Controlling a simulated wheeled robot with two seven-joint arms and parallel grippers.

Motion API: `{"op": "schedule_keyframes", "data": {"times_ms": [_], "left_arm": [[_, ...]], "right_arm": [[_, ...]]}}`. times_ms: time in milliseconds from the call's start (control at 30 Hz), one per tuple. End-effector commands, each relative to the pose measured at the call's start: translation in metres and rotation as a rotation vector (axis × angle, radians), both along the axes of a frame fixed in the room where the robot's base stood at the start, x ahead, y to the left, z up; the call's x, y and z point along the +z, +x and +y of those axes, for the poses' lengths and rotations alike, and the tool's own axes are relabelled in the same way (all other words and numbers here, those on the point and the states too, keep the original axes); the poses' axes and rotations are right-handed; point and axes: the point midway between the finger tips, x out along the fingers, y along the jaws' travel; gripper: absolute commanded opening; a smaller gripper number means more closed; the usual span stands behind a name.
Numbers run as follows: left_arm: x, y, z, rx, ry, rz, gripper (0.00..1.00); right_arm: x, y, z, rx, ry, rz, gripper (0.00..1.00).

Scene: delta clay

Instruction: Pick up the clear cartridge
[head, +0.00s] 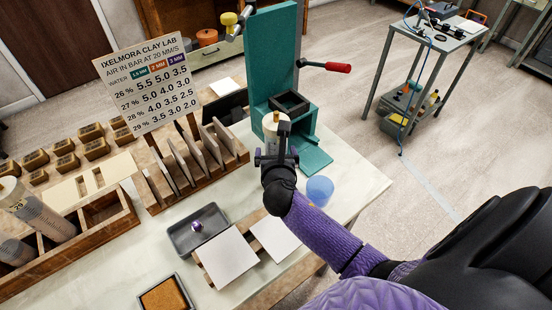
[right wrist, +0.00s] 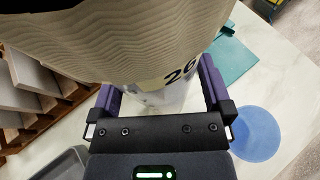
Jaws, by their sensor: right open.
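A clear cartridge (head: 269,124) with a tan top stands upright on the table, just in front of the green press. In the right wrist view the cartridge (right wrist: 160,42) fills the upper middle, with tan ribbed contents and the number 26 on its side. My right gripper (head: 277,155) is at the cartridge and hides its lower part in the head view. Its purple fingers (right wrist: 158,88) are open, one on each side of the cartridge; I cannot tell whether they touch it. My left gripper is not in view.
The green press (head: 270,55) with a red-handled lever stands behind the cartridge. A wooden rack of slabs (head: 190,165) and more cartridges (head: 35,208) in a wooden box are to the left.

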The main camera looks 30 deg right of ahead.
Motion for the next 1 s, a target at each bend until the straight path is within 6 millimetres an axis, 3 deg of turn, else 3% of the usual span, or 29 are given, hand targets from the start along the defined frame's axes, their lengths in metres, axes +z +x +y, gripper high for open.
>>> {"op": "schedule_keyframes", "data": {"times_ms": [100,567,867,1000], "left_arm": [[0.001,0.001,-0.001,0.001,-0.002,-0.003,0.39],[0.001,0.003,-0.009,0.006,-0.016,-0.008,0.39],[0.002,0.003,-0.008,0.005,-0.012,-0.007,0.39],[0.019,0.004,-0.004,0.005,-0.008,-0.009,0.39]], "right_arm": [[0.001,0.000,0.000,0.000,0.000,0.000,0.98],[0.001,-0.001,0.000,0.000,0.000,0.000,0.00],[0.003,0.000,0.000,0.000,-0.001,-0.002,0.00],[0.032,0.000,0.000,0.000,-0.003,-0.007,0.00]]}}
